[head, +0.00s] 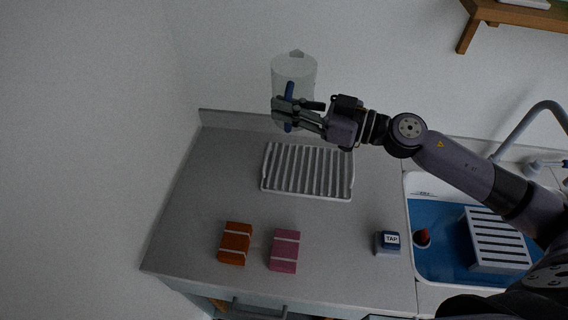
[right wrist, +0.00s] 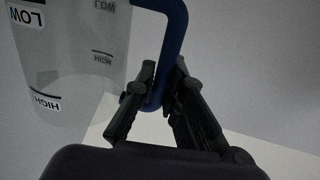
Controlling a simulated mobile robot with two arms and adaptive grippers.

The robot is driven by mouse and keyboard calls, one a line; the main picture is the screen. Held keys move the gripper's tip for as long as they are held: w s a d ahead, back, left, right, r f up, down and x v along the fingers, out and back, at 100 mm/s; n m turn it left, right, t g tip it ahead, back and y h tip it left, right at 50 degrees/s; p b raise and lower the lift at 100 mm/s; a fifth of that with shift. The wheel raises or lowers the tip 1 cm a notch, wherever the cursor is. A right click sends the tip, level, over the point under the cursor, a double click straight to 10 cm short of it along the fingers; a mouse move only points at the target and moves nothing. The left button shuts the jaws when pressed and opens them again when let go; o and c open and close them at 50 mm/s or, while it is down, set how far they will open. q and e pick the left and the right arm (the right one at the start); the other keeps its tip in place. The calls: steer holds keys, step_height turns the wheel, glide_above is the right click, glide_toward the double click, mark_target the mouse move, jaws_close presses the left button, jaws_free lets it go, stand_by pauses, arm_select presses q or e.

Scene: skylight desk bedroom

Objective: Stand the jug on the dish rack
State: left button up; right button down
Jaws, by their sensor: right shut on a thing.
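The jug (head: 294,68) is a clear, see-through vessel with a blue handle. My right gripper (head: 290,112) is shut on the handle and holds the jug up near the back wall. In the right wrist view the fingers (right wrist: 160,92) close around the blue handle (right wrist: 172,40), and the jug's side (right wrist: 75,70) shows LOW and HIGH marks. The jug looks roughly upright. The dish rack (head: 307,194) is a white slatted tray on the grey counter, below the jug in the picture and empty. My left gripper is not in view.
An orange block (head: 235,243) and a pink block (head: 285,251) lie near the counter's front. A box marked TAP (head: 388,243) stands beside the blue sink (head: 440,265), which holds a slatted white block (head: 497,240). The counter left of the rack is clear.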

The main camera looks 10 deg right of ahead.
step_height(320, 180, down, 17)
steer(key=b, duration=0.2)
steer(key=shift+f, duration=0.2)
steer(key=shift+f, duration=0.15)
steer(key=c, duration=1.7)
jaws_free()
steer(key=shift+o, duration=0.2)
steer(key=b+v, duration=0.3)
steer(key=v, duration=0.9)
